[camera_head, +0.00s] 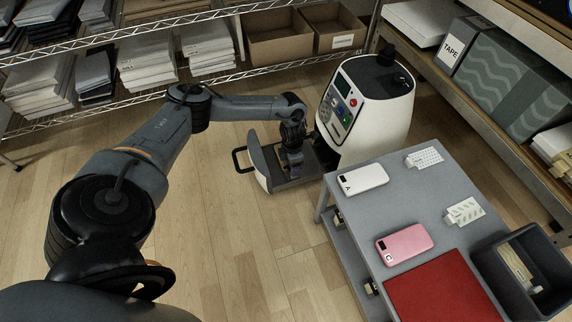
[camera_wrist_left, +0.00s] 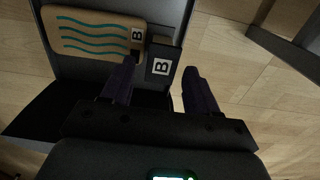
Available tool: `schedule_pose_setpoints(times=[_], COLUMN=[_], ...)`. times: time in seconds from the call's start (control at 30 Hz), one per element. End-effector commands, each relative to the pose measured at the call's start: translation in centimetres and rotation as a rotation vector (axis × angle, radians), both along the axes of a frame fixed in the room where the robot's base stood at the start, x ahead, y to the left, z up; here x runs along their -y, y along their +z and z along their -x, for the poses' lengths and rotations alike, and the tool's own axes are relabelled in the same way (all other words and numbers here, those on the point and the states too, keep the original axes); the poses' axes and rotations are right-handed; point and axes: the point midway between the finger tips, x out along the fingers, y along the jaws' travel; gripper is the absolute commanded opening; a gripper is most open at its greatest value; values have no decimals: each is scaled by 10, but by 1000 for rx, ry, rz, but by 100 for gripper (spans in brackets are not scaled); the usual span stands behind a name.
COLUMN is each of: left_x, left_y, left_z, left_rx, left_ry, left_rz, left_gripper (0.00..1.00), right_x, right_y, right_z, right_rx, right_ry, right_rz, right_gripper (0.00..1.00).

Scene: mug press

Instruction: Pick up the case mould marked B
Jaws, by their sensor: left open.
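In the head view my left gripper (camera_head: 294,170) is low over the press's pulled-out tray (camera_head: 279,183) and hides most of what lies there. My right gripper is out of view.
The white press (camera_head: 372,115) stands right behind the tray. A grey table (camera_head: 400,205) holds a white case marked A (camera_head: 362,179), a pink case marked C (camera_head: 405,244), patterned sheets and a red mat (camera_head: 445,290). A dark bin (camera_head: 490,262) stands at right. Shelves line the back and right.

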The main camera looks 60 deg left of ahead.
Motion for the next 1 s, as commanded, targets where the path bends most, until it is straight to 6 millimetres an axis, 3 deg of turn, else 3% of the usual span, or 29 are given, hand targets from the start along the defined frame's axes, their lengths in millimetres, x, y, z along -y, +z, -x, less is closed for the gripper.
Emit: schedule_pose_setpoints(times=[0.03, 0.2, 0.47, 0.87, 1.0], left_x=[-1, -1, -1, -1, -1], left_y=[-13, -30, -31, -31, -30], left_z=[1, 2, 2, 2, 1], left_rx=[-2, -2, -1, -1, -1], left_ry=[0, 1, 1, 1, 1], left_rz=[0, 1, 0, 0, 0], left_gripper=[60, 60, 60, 1, 0], right_x=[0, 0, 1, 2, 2], right_y=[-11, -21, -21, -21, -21], right_z=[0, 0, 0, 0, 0], right_rx=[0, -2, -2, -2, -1], right_ry=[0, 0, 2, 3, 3], right_rz=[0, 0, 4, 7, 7], right_gripper=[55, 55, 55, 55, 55])
